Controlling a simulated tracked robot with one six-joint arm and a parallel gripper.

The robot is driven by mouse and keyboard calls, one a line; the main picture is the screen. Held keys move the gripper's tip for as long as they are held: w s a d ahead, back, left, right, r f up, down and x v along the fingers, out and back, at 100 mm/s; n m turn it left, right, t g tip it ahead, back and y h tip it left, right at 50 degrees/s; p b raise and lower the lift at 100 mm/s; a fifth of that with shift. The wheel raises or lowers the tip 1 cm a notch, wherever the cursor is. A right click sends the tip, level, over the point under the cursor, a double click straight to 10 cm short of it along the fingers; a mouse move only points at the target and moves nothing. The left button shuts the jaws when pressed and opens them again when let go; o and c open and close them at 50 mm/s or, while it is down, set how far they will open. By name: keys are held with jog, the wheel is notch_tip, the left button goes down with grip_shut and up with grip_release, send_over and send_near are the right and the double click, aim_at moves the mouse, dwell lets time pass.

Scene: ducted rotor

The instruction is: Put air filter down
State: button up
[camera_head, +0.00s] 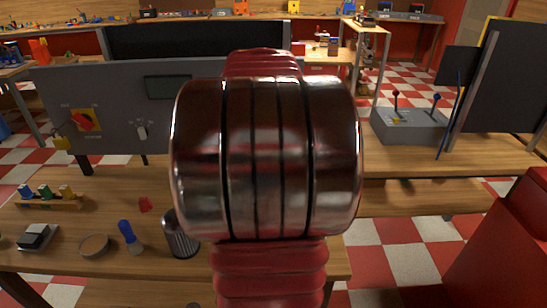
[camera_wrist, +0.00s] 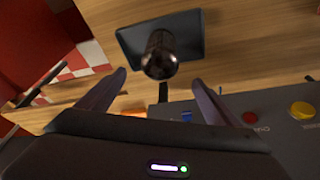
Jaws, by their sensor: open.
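In the wrist view, a dark, shiny cylinder (camera_wrist: 160,58), which looks like the air filter, stands on a dark rectangular tray (camera_wrist: 192,37) on the wooden tabletop. My gripper (camera_wrist: 160,77) is open. Its two fingers are spread apart, with the cylinder beyond the gap between their tips. I see no finger touching it. In the head view, my red and metal arm fills the middle and hides my gripper and the tray. A ribbed metallic cylinder (camera_head: 181,236) stands on the front table there; I cannot tell whether it is the same thing.
A blue-handled tool (camera_head: 128,235), a round wooden disc (camera_head: 94,245) and a small rack (camera_head: 48,196) lie on the left. Red and yellow buttons (camera_wrist: 301,111) are close right of my gripper.

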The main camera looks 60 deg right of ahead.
dwell(0.6)
jog(key=w+a+r+n+t, duration=0.15)
jog(key=w+a+n, duration=0.3)
jog(key=a, duration=0.75)
jog(key=w+a+r+n+t, duration=0.15)
jog(key=w+a+n, duration=0.35)
jog(key=a, duration=0.8)
jog(key=s+a+f+n+y, duration=0.1)
jog(key=a+n, duration=0.1)
jog(key=a, duration=0.5)
jog(key=s+a+f+n+t+y, duration=0.1)
jog(key=s+a+n, duration=0.1)
jog(key=a, duration=0.5)
jog(key=s+a+f+n+t+y, duration=0.1)
jog(key=a+n, duration=0.2)
jog(key=a, duration=0.4)
jog(key=shift+s+a+f+n, duration=0.3)
jog(key=shift+a+n, duration=0.05)
jog(key=shift+a, duration=0.05)
